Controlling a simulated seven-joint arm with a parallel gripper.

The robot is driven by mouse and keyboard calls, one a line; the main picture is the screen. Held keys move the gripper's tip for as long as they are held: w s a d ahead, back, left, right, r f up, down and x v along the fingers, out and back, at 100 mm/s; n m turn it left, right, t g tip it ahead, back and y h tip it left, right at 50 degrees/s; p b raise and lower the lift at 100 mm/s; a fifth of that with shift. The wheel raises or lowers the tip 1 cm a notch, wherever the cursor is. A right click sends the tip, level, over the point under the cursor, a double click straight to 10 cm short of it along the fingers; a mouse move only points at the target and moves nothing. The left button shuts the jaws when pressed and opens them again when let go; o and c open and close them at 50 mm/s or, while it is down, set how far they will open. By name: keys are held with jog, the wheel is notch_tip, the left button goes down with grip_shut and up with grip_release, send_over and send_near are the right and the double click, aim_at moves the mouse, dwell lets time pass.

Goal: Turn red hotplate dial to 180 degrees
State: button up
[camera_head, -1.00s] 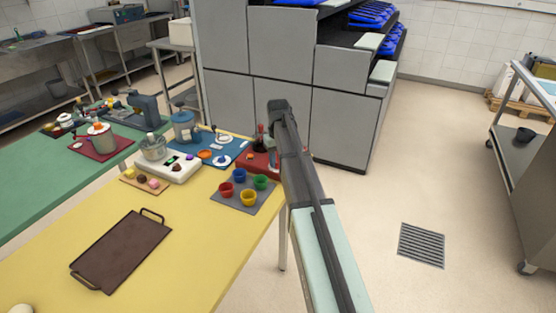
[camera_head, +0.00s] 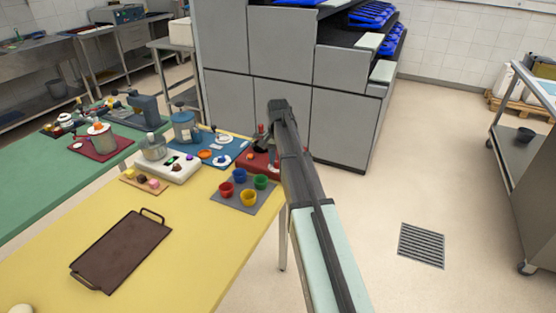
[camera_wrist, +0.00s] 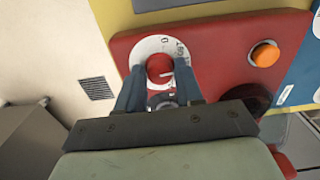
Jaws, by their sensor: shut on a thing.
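The red hotplate (camera_head: 256,163) is at the far right corner of the yellow table, partly hidden by my arm in the head view. In the wrist view its red panel (camera_wrist: 215,40) carries a red dial knob (camera_wrist: 160,67) on a white ring with dark markings. My gripper (camera_wrist: 157,80) has its two dark fingers on either side of the knob and is shut on it. The gripper (camera_head: 263,146) is small in the head view. The ring's numbers are partly hidden and too small to read, so I cannot tell the dial's setting.
An orange button (camera_wrist: 265,54) is right of the dial. A grey mat with several coloured cups (camera_head: 249,198) lies in front of the hotplate. A blue board (camera_head: 222,142) with small items is to its left. A dark tray (camera_head: 122,252) lies on the table; its middle is clear.

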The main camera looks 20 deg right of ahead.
aim_at(278, 162)
jog(key=shift+m, duration=0.6)
jog(key=o, duration=1)
notch_tip(278, 162, up, 14)
jog(key=shift+f, duration=0.1)
dwell(0.5)
